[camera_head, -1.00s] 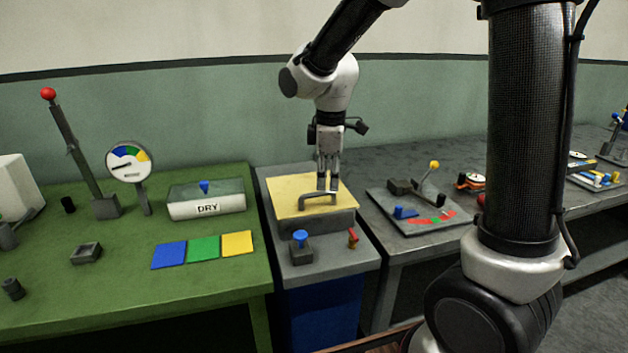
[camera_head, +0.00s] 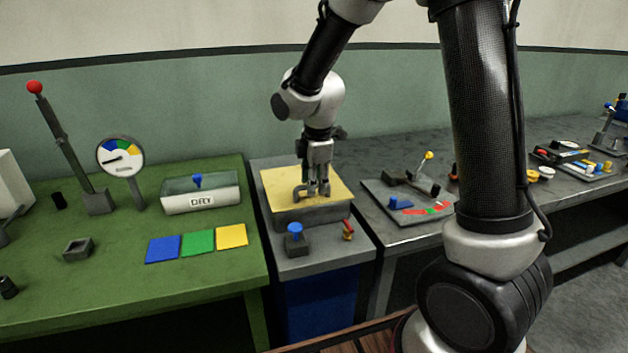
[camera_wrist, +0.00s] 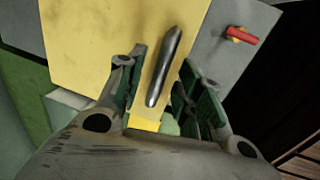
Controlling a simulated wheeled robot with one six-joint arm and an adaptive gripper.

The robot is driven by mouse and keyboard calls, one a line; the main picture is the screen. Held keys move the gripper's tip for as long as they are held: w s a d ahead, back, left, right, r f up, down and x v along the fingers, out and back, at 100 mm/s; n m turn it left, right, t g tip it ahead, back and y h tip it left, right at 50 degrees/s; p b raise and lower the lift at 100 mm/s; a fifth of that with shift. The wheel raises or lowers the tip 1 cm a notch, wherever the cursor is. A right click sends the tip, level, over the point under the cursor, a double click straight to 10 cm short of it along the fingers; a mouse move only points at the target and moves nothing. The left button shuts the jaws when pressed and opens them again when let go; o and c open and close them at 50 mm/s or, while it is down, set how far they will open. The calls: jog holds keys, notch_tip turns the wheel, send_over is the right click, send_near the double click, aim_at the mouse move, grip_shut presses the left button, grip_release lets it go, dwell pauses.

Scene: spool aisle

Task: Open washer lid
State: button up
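The washer is a grey box with a flat yellow lid (camera_head: 277,184), shut, in the middle of the head view. A dark grey bar handle stands on the lid, partly hidden by my fingers in the head view. My gripper (camera_head: 312,194) points down at the handle. In the wrist view the yellow lid (camera_wrist: 75,50) fills the upper left, and the handle (camera_wrist: 164,66) runs between the two green-padded fingers of my gripper (camera_wrist: 168,88). The fingers are apart, with gaps between pads and handle.
In front of the lid are a blue knob (camera_head: 295,230) and a small red lever (camera_head: 348,229). The DRY box (camera_head: 203,192) stands on the green table at left. A grey panel with a yellow-knobbed lever (camera_head: 424,180) lies on the bench at right.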

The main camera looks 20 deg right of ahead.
grip_shut()
